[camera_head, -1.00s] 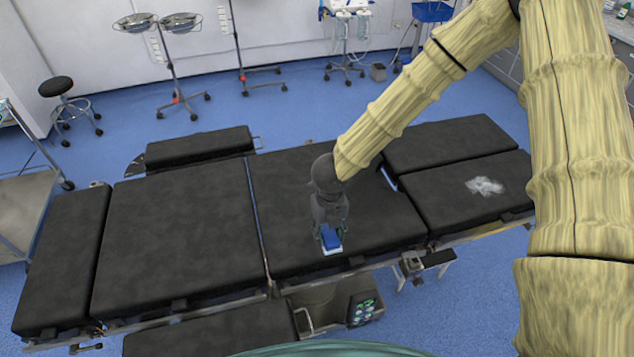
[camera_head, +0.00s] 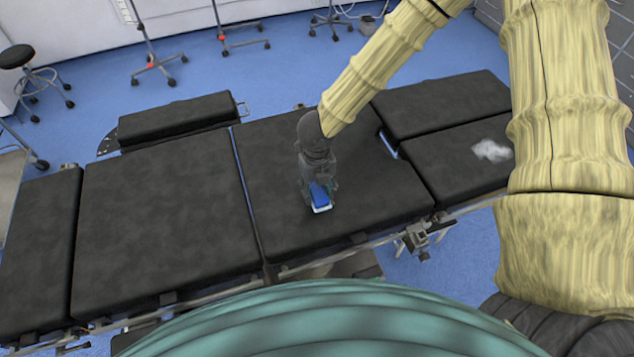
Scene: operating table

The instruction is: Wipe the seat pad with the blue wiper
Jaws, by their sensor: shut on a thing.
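The blue wiper (camera_head: 320,196) has a blue top and a pale lower edge. My gripper (camera_head: 319,186) points down and is shut on it. The wiper is at or just above the middle black pad (camera_head: 375,205) of the operating table, which looks like the seat pad. I cannot tell whether its underside touches the pad. A whitish smear (camera_head: 491,150) shows on the near right pad (camera_head: 440,170), to the right of my gripper. The middle pad shows no clear white mark, though my arm and gripper hide part of it.
A long black pad (camera_head: 165,205) and an end pad (camera_head: 38,250) lie to the left. A far right pad (camera_head: 445,103) and a side pad (camera_head: 175,115) lie at the back. A stool (camera_head: 30,75) and wheeled stands (camera_head: 150,60) are on the blue floor behind.

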